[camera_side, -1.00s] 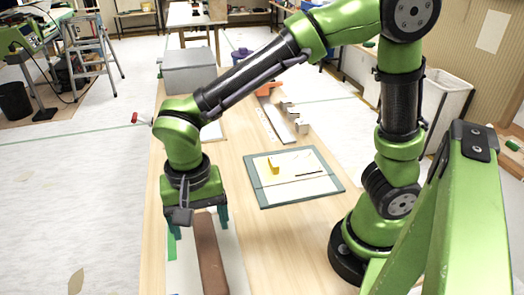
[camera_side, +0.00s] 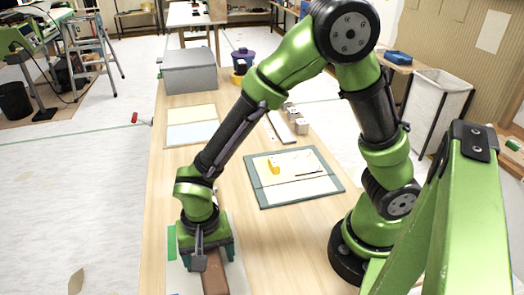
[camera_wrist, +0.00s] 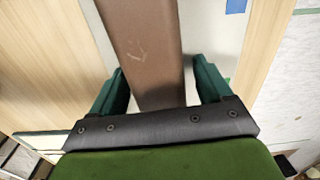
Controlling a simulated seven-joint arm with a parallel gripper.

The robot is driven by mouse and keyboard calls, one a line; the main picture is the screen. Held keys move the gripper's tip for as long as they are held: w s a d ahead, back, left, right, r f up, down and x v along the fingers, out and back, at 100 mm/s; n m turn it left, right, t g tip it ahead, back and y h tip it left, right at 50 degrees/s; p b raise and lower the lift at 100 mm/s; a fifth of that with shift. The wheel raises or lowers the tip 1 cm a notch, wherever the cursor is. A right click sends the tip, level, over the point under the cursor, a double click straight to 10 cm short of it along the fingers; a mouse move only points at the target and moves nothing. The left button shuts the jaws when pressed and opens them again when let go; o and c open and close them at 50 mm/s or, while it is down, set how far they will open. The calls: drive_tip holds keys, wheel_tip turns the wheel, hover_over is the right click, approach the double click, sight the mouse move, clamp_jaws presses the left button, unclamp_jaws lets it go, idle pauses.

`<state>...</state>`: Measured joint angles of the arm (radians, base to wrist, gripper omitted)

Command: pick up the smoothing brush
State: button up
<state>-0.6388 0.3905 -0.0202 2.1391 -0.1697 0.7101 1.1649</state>
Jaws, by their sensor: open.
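The smoothing brush (camera_side: 215,277) shows as a long brown bar lying on a pale sheet at the near end of the table; I see no bristles. My gripper (camera_side: 206,257) is low over it in the side view, pointing down and hiding its far part. In the wrist view, the brown brush (camera_wrist: 145,45) runs between the two teal fingers of my gripper (camera_wrist: 160,75). The fingers are open, one on each side, with a gap to the right finger and a smaller one to the left.
A green-edged board (camera_side: 262,198) with a small yellow block (camera_side: 274,167) lies to the right. Pale yellow and blue sheets (camera_side: 192,132) and a grey box (camera_side: 189,72) are farther back. Small metal blocks (camera_side: 301,126) stand beyond the board. Bare wood surrounds the board.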

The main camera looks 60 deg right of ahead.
drive_tip(key=c, duration=1.2)
drive_tip(key=shift+r, duration=0.1)
drive_tip(key=shift+c, duration=0.3)
